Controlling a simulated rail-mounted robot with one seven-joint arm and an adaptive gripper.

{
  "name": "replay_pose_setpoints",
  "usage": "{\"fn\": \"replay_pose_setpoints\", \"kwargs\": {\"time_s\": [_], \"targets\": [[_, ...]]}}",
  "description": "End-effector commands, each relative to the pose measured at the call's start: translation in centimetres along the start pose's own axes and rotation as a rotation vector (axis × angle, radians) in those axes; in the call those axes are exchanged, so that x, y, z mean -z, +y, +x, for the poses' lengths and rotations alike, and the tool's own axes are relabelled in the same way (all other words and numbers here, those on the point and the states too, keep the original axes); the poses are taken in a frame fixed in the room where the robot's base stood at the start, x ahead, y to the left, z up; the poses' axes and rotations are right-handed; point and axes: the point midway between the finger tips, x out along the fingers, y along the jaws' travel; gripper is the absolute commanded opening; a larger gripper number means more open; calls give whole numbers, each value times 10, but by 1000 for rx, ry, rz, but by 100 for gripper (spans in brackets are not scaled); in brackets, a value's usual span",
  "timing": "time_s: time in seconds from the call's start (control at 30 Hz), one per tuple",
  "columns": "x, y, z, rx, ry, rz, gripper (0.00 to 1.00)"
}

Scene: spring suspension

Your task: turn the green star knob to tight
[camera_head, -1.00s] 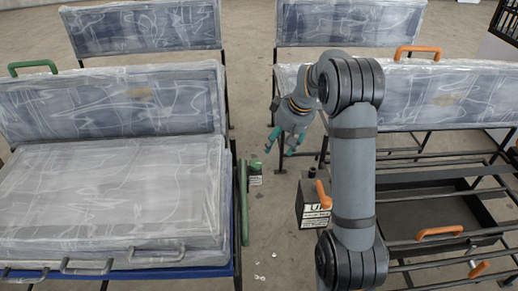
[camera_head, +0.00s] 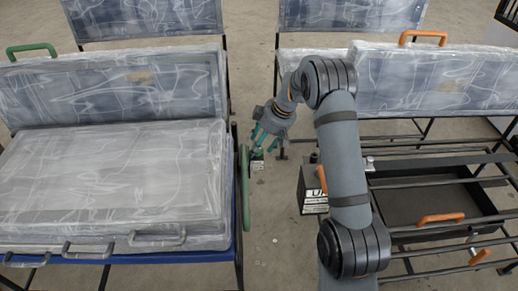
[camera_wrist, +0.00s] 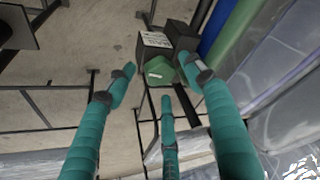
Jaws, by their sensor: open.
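The green knob (camera_wrist: 158,71) shows in the wrist view as a small faceted green piece on a dark box (camera_wrist: 181,42) with a white printed label (camera_wrist: 156,40). Its star shape and turn position cannot be made out. My gripper (camera_wrist: 160,82) has three teal fingers spread apart around the knob in this view, with nothing held between them. Contact cannot be judged. In the head view my gripper (camera_head: 260,145) points down over the labelled green unit (camera_head: 257,165), which it mostly hides.
A plastic-wrapped seat (camera_head: 110,180) on a blue frame with a green side bar (camera_head: 245,188) stands close left of the gripper. A dark labelled box (camera_head: 312,190) with an orange handle (camera_head: 322,179) is to the right. A narrow floor aisle lies between.

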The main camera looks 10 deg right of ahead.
Motion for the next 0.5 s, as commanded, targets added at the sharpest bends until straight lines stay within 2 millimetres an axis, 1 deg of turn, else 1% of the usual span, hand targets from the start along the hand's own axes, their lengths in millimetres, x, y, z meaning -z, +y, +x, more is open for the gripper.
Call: {"fn": "replay_pose_setpoints", "kwargs": {"time_s": [0.03,0.13,0.43,0.5], "targets": [[-1,0,6,1,0,1,53],[0,0,11,0,0,1,53],[0,0,12,0,0,1,53],[0,0,12,0,0,1,48]]}}
